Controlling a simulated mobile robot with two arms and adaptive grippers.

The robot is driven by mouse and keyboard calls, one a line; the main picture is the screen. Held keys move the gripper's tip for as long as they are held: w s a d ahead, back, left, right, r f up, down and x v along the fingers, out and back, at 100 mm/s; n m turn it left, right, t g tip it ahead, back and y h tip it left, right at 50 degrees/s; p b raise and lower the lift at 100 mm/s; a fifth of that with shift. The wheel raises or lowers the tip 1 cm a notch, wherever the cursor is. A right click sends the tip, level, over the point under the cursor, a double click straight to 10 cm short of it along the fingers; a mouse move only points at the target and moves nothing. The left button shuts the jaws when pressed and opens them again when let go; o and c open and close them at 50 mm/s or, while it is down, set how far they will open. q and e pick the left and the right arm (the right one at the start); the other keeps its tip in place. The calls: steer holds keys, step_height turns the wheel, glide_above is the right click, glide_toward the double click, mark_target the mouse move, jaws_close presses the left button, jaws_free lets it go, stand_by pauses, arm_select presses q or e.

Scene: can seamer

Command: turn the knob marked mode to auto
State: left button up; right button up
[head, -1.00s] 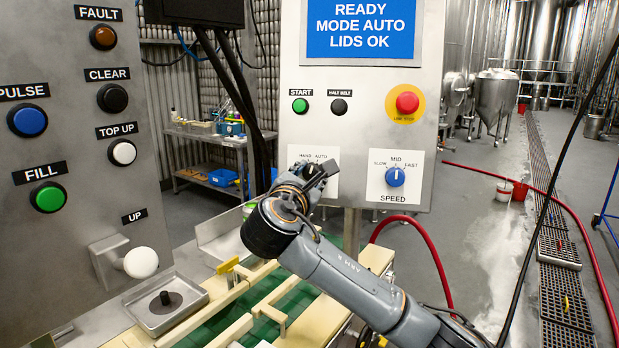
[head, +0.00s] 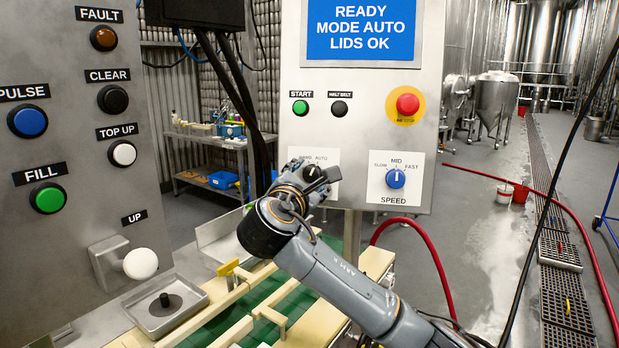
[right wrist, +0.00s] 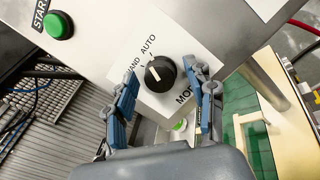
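The mode knob (right wrist: 160,73) is black with a white pointer line, on a white plate lettered HAND, AUTO and MODE. In the right wrist view the line slants up-left toward the lettering; I cannot tell exactly which mark it meets. My right gripper (right wrist: 164,100) is open, one finger to each side of the knob, with gaps showing. In the head view my right gripper (head: 316,184) is in front of the plate (head: 330,160) and hides its lower part. The screen (head: 361,30) reads READY, MODE AUTO, LIDS OK. My left gripper is not in view.
On the same panel are a green start button (head: 300,107), a black halt belt button (head: 339,108), a red stop button (head: 407,103) and a blue speed knob (head: 396,179). A grey button panel (head: 75,220) stands at left. The green belt (head: 290,305) runs below.

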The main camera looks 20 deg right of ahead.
steer(key=v, duration=1.2)
